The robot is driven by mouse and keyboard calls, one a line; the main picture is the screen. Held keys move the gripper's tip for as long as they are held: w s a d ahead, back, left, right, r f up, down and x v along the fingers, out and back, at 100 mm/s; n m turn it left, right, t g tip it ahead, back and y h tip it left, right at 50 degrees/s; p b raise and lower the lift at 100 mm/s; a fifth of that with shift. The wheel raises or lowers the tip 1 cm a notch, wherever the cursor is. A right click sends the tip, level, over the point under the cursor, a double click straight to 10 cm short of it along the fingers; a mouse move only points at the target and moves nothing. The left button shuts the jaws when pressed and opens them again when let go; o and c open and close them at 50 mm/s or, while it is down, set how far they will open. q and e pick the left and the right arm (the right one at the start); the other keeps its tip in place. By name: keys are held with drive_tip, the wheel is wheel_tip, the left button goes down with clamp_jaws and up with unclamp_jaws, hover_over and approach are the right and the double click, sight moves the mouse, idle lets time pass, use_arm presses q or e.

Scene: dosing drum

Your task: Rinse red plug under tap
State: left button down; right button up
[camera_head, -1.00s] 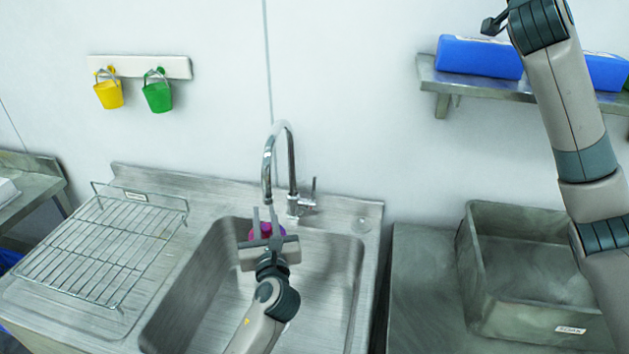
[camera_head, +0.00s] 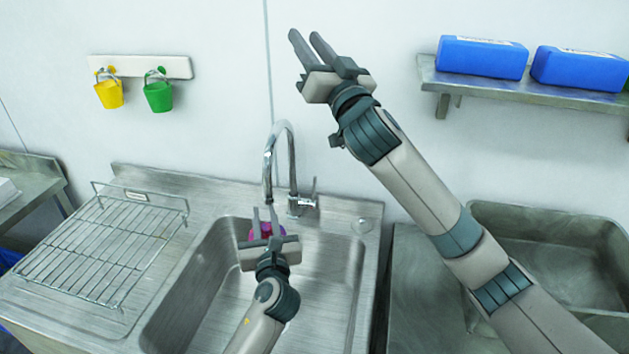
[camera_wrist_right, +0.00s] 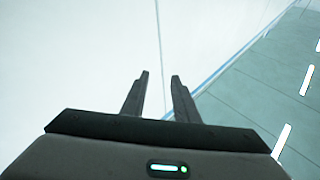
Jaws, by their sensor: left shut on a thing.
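The plug (camera_head: 266,231) looks magenta-red and is partly hidden by my left gripper (camera_head: 265,213). That gripper is shut on it and holds it over the sink basin (camera_head: 325,260), just under the tap spout. The tap (camera_head: 291,150) is a curved chrome neck with a lever (camera_head: 313,190) on its right. I see no water stream. My right gripper (camera_head: 304,35) is raised in front of the wall, above the tap, with its fingers apart and nothing between them. It also shows in the right wrist view (camera_wrist_right: 161,78).
A wire rack (camera_head: 100,250) lies on the drainboard to the left. Blue boxes (camera_head: 481,58) stand on a shelf (camera_head: 520,90). A grey tub (camera_head: 550,222) sits right of the sink, partly behind my right arm.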

drive_tip(key=d+f+g+h, duration=0.1)
drive_tip(key=d+f+h, duration=0.1)
drive_tip(key=f, duration=1.8)
drive_tip(key=d+f+g+h, duration=0.2)
drive_tip(key=d+f, duration=0.1)
drive_tip(key=f, duration=1.7)
drive_tip(key=shift+w+d+n, duration=0.3)
drive_tip(key=shift+w+n, duration=0.1)
drive_tip(key=shift+w, duration=0.05)
drive_tip(key=shift+w, duration=0.1)
hover_over(315, 200)
drive_tip(key=shift+w+f, duration=0.1)
drive_tip(key=shift+w, duration=0.05)
clamp_jaws()
